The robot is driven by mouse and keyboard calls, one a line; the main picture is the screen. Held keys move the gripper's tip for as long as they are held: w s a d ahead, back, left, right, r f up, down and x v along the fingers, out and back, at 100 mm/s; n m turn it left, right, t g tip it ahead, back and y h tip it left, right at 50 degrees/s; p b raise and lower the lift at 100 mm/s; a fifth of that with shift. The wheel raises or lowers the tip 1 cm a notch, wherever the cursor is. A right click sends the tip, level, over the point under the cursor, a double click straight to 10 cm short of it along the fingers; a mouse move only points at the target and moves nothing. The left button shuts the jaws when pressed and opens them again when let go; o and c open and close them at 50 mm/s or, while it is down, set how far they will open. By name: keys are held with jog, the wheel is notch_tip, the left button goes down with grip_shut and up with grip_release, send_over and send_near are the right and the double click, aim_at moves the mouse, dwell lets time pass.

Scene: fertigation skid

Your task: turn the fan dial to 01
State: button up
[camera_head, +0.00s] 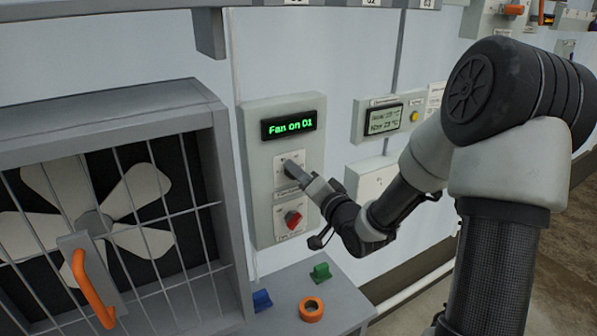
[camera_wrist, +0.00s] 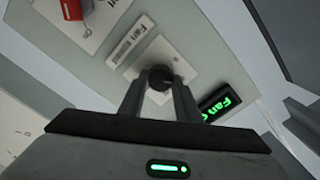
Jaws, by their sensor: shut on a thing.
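The fan dial (camera_wrist: 160,82) is a small dark round knob on a grey wall panel (camera_head: 258,215). In the wrist view it sits between the fingertips of my gripper (camera_wrist: 158,92), which is shut on it. In the head view my gripper (camera_head: 292,168) reaches the panel from the right and largely hides the dial. The display (camera_head: 289,125) above the dial reads "Fan on 01" in green. It also shows partly in the wrist view (camera_wrist: 222,103).
A red switch (camera_head: 293,219) sits below the dial. A caged fan (camera_head: 115,205) with an orange handle (camera_head: 93,290) stands left. A grey ledge below holds a blue piece (camera_head: 262,300), a green piece (camera_head: 321,271) and an orange ring (camera_head: 311,310). A second display box (camera_head: 385,118) hangs right.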

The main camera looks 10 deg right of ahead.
jog(key=shift+r+m, duration=0.1)
jog(key=shift+m, duration=0.5)
jog(key=o, duration=1.1)
jog(key=shift+w, duration=0.1)
jog(key=shift+c, duration=0.2)
